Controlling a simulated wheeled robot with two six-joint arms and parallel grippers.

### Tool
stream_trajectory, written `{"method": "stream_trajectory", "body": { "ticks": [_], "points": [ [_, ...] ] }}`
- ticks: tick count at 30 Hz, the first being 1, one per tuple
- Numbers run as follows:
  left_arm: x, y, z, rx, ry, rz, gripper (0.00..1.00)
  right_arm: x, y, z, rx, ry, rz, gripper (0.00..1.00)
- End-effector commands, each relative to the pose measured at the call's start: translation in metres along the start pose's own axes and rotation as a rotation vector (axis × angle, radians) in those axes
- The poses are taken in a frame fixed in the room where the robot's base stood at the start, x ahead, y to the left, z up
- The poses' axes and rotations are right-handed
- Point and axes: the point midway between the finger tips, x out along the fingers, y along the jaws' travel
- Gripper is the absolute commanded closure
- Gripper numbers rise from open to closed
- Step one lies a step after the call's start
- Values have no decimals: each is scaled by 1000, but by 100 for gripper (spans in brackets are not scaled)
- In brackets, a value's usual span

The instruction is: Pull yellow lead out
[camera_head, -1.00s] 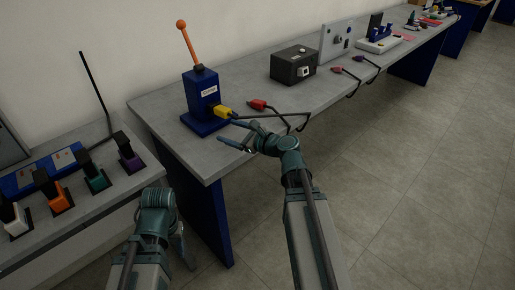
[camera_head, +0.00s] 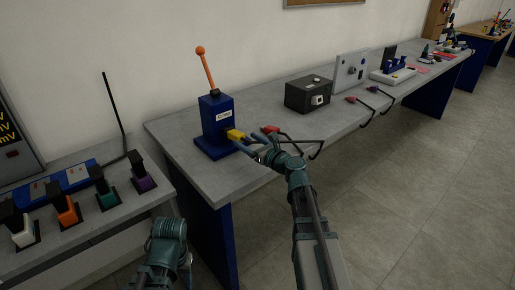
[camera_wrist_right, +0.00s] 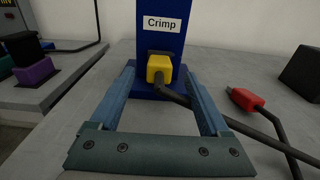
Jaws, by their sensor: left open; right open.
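The yellow lead's plug (camera_head: 235,134) sits in the front of the blue unit (camera_head: 216,117), labelled "Crimp" in the right wrist view (camera_wrist_right: 161,24). Its dark cable runs off to the right. My right gripper (camera_head: 252,147) is open. In the right wrist view its fingers lie left and right of the yellow plug (camera_wrist_right: 159,69), with gaps on both sides; I cannot tell how far the tips reach along it. My left gripper (camera_head: 186,262) is low at the left, away from the unit, its fingers mostly hidden or cut off by the frame.
A red plug (camera_head: 270,129) on a dark cable lies right of the yellow one on the grey bench (camera_head: 180,150). An orange-knobbed lever (camera_head: 204,68) rises from the blue unit. A black box (camera_head: 309,93) stands further right. Coloured blocks stand on the left bench.

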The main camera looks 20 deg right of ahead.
Motion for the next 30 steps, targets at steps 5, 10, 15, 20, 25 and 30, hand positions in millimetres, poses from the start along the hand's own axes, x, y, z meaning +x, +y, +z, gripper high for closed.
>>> {"method": "stream_trajectory", "body": {
  "ticks": [5, 10, 15, 20, 25, 30],
  "points": [
    [2, 0, 0, 0, 0, 0, 50, 34, -1, 0, -1, 0, 2, 20],
    [3, 0, 0, 0, 0, 0, 50, 52, -1, 0, -1, 1, 1, 20],
    [3, 0, 0, 0, 0, 0, 50, 61, 0, 0, -1, 1, 1, 20],
    [3, 0, 0, 0, 0, 0, 50, 63, 1, 0, -1, 1, 0, 20],
    [3, 0, 0, 0, 0, 0, 50, 62, 1, 0, -1, 0, 0, 20],
    [3, 0, 0, 0, 0, 0, 50, 62, 0, 0, -1, 0, 0, 49]
  ]
}}
